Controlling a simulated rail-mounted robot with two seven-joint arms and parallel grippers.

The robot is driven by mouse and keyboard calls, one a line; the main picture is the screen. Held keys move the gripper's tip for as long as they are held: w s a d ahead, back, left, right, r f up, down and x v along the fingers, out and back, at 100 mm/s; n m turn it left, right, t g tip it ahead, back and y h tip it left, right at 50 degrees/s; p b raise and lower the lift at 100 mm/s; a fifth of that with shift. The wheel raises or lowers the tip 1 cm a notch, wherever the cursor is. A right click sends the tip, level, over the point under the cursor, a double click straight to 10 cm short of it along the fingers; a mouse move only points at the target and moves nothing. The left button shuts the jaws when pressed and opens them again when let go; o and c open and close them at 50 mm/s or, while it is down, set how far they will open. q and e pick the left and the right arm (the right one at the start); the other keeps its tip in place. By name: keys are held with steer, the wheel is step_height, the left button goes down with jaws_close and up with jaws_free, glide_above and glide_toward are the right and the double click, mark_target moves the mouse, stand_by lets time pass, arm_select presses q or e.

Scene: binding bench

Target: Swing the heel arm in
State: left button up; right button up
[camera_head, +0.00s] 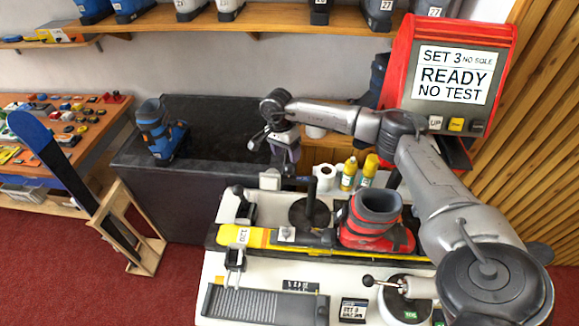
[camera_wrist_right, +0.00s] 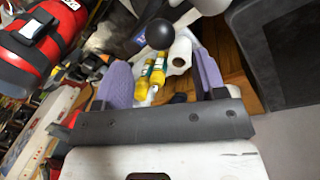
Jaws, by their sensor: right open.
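My right gripper (camera_head: 284,170) hangs above the back of the white bench (camera_head: 228,275). Its purple fingers are apart and hold nothing. A black ball knob (camera_wrist_right: 160,33) on a pale metal lever shows beyond the fingers in the right wrist view, apart from them. I cannot tell for sure which part is the heel arm. A black upright post on a round base (camera_head: 310,212) stands left of the red and grey ski boot (camera_head: 377,222). A yellow and black ski (camera_head: 265,238) lies across the bench with the boot on it. My left gripper is not in view.
Two yellow bottles (camera_head: 349,173) and a white roll (camera_head: 326,177) stand behind the post. A ball-ended lever (camera_head: 368,281) is at the front right. The red display unit (camera_head: 450,75) reads "READY NO TEST". A blue boot (camera_head: 162,132) stands on the dark counter (camera_head: 200,185).

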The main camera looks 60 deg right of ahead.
mark_target(289, 165)
steer(key=f, duration=0.3)
steer(key=s+f+p, duration=0.1)
steer(key=f, duration=0.1)
steer(key=shift+a+f, duration=0.1)
steer(key=shift+f, duration=0.3)
steer(key=shift+s+f+p, duration=0.2)
steer(key=shift+f+p, duration=0.1)
steer(key=shift+f, duration=0.3)
jaws_close()
